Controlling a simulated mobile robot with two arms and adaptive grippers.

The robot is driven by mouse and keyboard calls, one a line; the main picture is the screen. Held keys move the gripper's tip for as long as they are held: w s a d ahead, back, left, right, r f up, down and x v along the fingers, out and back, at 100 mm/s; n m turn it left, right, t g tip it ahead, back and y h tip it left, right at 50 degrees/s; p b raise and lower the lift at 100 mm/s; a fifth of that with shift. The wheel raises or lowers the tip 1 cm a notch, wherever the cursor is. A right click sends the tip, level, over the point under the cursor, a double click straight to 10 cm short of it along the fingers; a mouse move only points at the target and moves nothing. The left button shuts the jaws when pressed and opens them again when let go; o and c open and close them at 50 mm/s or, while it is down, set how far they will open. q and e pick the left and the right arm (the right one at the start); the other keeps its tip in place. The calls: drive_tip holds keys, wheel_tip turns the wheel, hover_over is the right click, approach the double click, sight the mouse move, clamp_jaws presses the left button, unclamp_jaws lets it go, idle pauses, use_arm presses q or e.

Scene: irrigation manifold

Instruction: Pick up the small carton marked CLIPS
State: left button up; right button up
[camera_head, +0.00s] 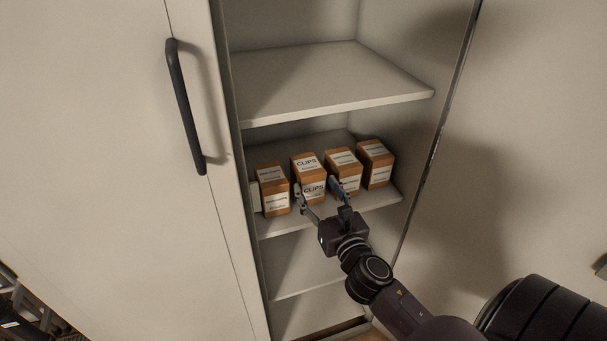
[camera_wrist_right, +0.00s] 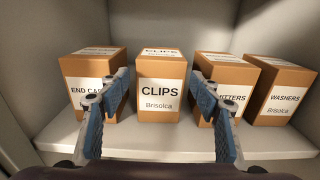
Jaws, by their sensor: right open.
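The small carton marked CLIPS (camera_head: 308,172) stands upright on a cabinet shelf, second from the left in a row of brown cartons. In the right wrist view the CLIPS carton (camera_wrist_right: 161,88) is in the middle, its label facing me. My right gripper (camera_head: 318,188) is open in front of it. In the right wrist view the gripper's fingers (camera_wrist_right: 160,110) show to the left and right of the carton, with gaps between; I cannot tell whether the tips reach past its front face. My left gripper is not in view.
A carton marked END CA… (camera_wrist_right: 88,85) stands left of CLIPS, close by. A carton marked …ITTERS (camera_wrist_right: 226,88) and one marked WASHERS (camera_wrist_right: 284,92) stand to the right. The shelf (camera_wrist_right: 130,140) has a shelf above (camera_head: 330,80). A closed door panel with a black handle (camera_head: 185,105) is at the left.

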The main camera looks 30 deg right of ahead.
sight(307, 168)
drive_tip(key=shift+w+r, duration=0.2)
drive_tip(key=shift+w, duration=0.05)
drive_tip(key=shift+w+d+r, duration=0.1)
drive_tip(key=shift+w, duration=0.25)
drive_tip(key=x, duration=0.1)
drive_tip(key=p+x, duration=0.1)
drive_tip(key=x, duration=0.3)
drive_tip(key=shift+d+r+p, duration=0.15)
drive_tip(key=shift+r+p, duration=0.15)
drive_tip(key=shift+w+d+f, duration=0.1)
drive_tip(key=shift+w, duration=0.5)
drive_tip(key=shift+c, duration=0.8)
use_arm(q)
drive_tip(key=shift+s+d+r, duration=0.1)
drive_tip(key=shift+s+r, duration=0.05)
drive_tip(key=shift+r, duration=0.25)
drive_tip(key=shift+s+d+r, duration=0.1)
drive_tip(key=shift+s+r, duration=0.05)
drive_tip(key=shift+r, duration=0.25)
use_arm(e)
drive_tip(key=c, duration=0.9)
